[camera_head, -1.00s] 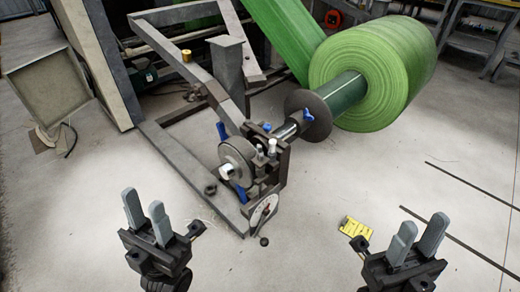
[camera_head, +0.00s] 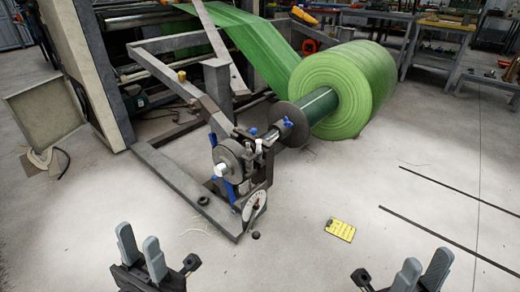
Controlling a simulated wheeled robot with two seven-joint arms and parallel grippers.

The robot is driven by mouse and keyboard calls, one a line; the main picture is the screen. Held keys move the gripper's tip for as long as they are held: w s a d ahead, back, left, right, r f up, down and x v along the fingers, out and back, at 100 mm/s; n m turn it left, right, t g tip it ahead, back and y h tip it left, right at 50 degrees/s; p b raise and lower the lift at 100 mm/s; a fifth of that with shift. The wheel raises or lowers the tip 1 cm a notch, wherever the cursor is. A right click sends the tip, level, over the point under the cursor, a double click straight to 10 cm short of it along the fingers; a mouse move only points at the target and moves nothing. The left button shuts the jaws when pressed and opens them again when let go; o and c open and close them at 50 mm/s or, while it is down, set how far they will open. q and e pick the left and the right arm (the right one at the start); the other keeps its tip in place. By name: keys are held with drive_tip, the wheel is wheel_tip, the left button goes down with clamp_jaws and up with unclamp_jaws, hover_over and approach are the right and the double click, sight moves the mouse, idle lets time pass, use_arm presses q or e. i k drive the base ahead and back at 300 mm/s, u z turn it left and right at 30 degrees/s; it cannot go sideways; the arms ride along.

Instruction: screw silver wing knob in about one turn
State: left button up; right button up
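A small silver-white knob (camera_head: 258,146) shows on top of the dark clamp block at the shaft end of the unwind stand; it is too small to tell if it has wings. Blue-handled knobs sit around it, one on the shaft collar (camera_head: 288,124) and one below the hand wheel (camera_head: 221,170). My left gripper (camera_head: 139,250) is at the lower left, its two grey fingers apart and empty. My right gripper (camera_head: 422,268) is at the lower right, fingers apart and empty. Both are well short of the stand and touch nothing.
A large green roll (camera_head: 343,90) sits on the shaft behind the stand's grey frame (camera_head: 185,187). A round dial (camera_head: 254,205) hangs at the stand's front corner. A yellow card (camera_head: 340,230) and dark rods (camera_head: 450,228) lie on the floor. Floor between me and the stand is mostly clear.

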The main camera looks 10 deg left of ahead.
sight(249, 153)
drive_tip(key=z, duration=0.85)
drive_tip(key=i, duration=0.65)
drive_tip(key=u, duration=0.25)
